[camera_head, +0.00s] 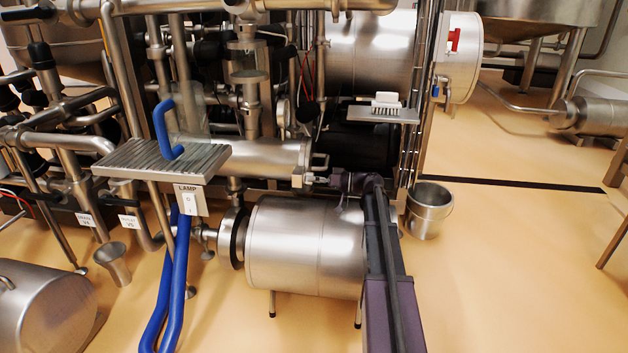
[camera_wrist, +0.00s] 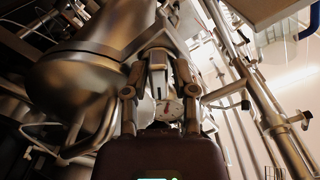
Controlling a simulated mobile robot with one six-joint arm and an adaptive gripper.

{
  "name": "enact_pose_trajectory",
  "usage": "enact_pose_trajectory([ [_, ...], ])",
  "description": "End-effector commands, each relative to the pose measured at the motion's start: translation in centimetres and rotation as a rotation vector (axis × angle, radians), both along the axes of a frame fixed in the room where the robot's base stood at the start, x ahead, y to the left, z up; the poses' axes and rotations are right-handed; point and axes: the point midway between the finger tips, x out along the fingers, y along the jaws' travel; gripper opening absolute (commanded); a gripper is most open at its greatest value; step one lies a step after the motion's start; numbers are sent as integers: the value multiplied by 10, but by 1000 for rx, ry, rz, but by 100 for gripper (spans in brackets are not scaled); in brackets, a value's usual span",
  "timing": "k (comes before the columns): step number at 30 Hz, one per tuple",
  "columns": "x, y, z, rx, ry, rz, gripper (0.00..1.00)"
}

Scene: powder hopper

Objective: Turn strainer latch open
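The strainer (camera_head: 262,158) is a steel horizontal cylinder near the middle of the head view. Its latch (camera_head: 319,160) is a small steel handle at the right end. My gripper (camera_head: 322,181) is at that end, small and partly hidden by my wrist. In the wrist view, the two fingers of my gripper (camera_wrist: 160,88) stand on either side of a narrow steel part, which looks like the latch handle (camera_wrist: 157,76). Whether the fingers touch it cannot be told. The big steel cylinder beside it (camera_wrist: 70,95) fills the left of the wrist view.
A ribbed shelf (camera_head: 160,160) with a lamp switch (camera_head: 188,200) is at the left. A large drum (camera_head: 300,246) lies below the strainer. A small shelf with a white brush (camera_head: 386,103) is above right. A bucket (camera_head: 428,212) stands right of my arm. Open floor lies farther right.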

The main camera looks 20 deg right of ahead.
Motion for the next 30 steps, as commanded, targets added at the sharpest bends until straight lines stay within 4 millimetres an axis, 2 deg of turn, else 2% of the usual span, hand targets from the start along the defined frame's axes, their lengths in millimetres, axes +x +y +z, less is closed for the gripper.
enact_pose_trajectory([
  [1, 0, 0, 0, 0, 0, 0, 7],
  [2, 0, 0, 0, 0, 0, 0, 0],
  [6, 0, 0, 0, 0, 0, 1, 0],
  [7, 0, -6, 0, 0, 0, -1, 0],
  [17, -1, 0, 0, 24, 32, 0, 0],
  [30, 0, 2, 1, 175, 257, 5, 0],
])
